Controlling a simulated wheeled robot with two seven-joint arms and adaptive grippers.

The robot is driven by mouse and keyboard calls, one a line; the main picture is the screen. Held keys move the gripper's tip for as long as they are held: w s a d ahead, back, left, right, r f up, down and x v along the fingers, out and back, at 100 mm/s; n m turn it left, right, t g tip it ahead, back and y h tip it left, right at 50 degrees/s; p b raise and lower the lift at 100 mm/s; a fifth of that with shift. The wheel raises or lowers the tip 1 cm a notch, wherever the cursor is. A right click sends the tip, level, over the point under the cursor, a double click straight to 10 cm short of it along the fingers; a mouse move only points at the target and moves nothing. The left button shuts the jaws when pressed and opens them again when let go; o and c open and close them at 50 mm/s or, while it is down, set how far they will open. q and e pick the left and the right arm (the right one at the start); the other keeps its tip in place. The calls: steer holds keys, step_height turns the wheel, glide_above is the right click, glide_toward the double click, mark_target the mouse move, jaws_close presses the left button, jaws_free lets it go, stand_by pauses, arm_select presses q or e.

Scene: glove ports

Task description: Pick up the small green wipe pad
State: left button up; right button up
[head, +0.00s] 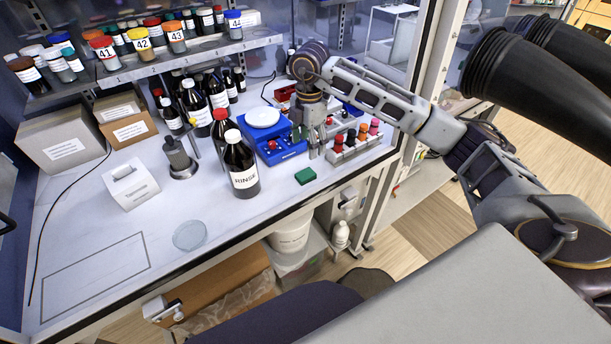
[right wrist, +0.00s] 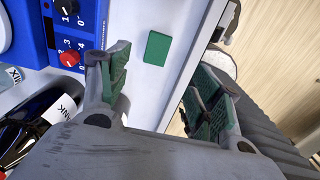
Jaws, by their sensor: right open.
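The small green wipe pad (head: 305,176) lies flat on the white bench, near its front edge and to the right of the RINSE bottle. In the right wrist view the pad (right wrist: 158,47) shows whole, beyond and between my fingers. My right gripper (head: 315,147) hangs over the bench beside the blue stirrer, behind the pad in the head view. It is open and empty, with green-lined fingers apart in the right wrist view (right wrist: 160,92). My left gripper does not show.
A dark RINSE bottle (head: 240,165) stands left of the pad. A blue stirrer (head: 268,137) with a white plate is behind it. A rack of small colour-capped bottles (head: 357,143) stands to the right. The bench front is clear around a glass dish (head: 189,236).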

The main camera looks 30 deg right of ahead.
glide_above(308, 173)
steer(key=shift+s+f+p, duration=0.1)
steer(key=shift+f+p, duration=0.35)
steer(key=shift+f, duration=2.95)
steer(key=shift+f+p, duration=0.6)
steer(key=shift+f, duration=0.6)
steer(key=shift+f+p, duration=0.3)
steer(key=shift+f, duration=1.15)
steer(key=shift+w, duration=0.2)
steer(key=shift+c, duration=0.5)
steer(key=c, duration=0.7)
